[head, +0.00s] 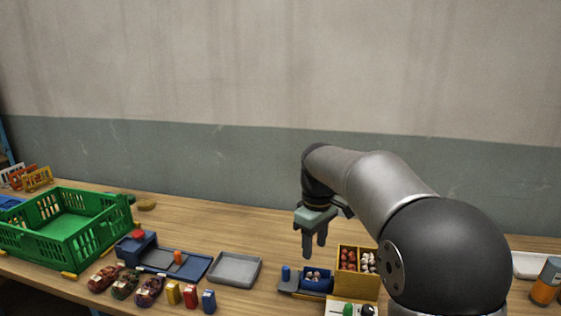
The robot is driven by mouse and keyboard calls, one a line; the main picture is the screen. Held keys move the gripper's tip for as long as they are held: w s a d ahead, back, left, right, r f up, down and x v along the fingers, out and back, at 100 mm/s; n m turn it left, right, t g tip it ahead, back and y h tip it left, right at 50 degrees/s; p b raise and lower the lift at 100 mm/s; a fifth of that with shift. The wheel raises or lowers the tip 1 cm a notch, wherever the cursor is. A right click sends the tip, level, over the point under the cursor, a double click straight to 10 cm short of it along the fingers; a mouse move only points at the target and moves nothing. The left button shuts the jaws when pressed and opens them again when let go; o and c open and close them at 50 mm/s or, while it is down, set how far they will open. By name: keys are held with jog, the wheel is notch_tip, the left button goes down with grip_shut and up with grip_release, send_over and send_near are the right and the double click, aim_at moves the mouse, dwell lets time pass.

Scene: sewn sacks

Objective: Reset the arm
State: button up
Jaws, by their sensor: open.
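My gripper (315,248) hangs from my arm at the middle right of the head view. Its fingers point down and are apart, with nothing between them. It is above the wooden table (190,217), near a blue box (316,284) and a yellow divided box (361,285). My arm comes in from the lower right and hides part of the table behind it.
A green crate (75,252) stands at the left. Several patterned sacks (150,291) and small coloured packets lie along the front edge. A blue tray (190,265) and an empty grey tray (234,268) sit mid-table. An orange bottle (545,282) stands far right. The table behind the trays is mostly clear.

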jog(key=s+d+f+m, duration=0.2)
jog(key=s+f+m, duration=0.1)
jog(key=s, duration=0.7)
jog(key=s+d+f+m, duration=0.2)
jog(key=s+f+m, duration=0.1)
jog(key=s, duration=0.6)
jog(key=s+d+f+m, duration=0.2)
jog(key=s+f+m, duration=0.1)
jog(key=s, duration=0.7)
jog(key=shift+s+d+f+m, duration=0.35)
jog(key=shift+f+m, duration=0.05)
jog(key=shift+f, duration=0.1)
